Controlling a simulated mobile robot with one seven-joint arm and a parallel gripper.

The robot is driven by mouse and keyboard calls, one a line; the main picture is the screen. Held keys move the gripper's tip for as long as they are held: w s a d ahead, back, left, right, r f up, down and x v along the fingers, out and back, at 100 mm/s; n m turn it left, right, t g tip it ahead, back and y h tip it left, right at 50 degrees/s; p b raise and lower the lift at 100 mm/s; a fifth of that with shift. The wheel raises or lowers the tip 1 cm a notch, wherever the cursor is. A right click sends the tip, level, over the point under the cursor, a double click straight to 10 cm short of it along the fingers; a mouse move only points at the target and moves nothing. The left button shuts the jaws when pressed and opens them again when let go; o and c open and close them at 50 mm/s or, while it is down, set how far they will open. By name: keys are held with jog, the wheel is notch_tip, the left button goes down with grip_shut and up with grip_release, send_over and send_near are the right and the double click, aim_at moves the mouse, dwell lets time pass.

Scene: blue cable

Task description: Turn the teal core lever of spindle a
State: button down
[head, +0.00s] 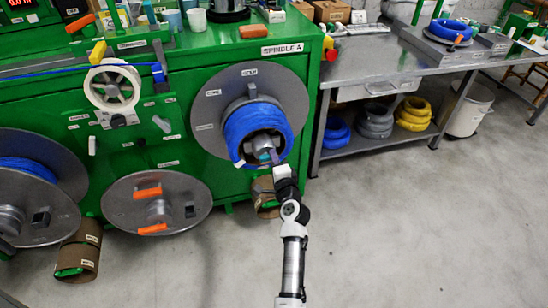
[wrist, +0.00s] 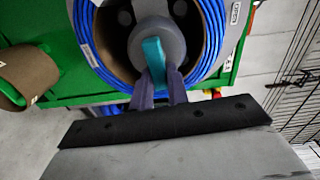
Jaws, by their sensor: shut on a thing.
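Spindle A (head: 207,108) is a grey disc on the green machine front, under a "SPINDLE A" label, with a coil of blue cable (head: 240,128) around its core. The blue cable also shows in the wrist view (wrist: 88,45). The teal core lever (wrist: 154,60) sticks out from the grey core (wrist: 170,42). My gripper (wrist: 160,80) is at the lever, its two dark fingers shut on the lever's near end. In the head view my gripper (head: 272,163) reaches the lower part of the core, and the lever is small and partly hidden there.
A brown cardboard tube (head: 265,196) stands below spindle A. A lower grey disc with orange levers (head: 150,192) is to the left. A metal workbench (head: 385,75) with blue, grey and yellow coils on its shelf is to the right. The floor in front is clear.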

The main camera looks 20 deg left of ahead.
jog(key=shift+f+m, duration=0.1)
jog(key=shift+m, duration=0.4)
jog(key=c, duration=1.4)
grip_release()
jog(key=shift+o, duration=0.2)
jog(key=b+v, duration=0.2)
jog(key=v, duration=1.2)
jog(key=shift+w, duration=0.1)
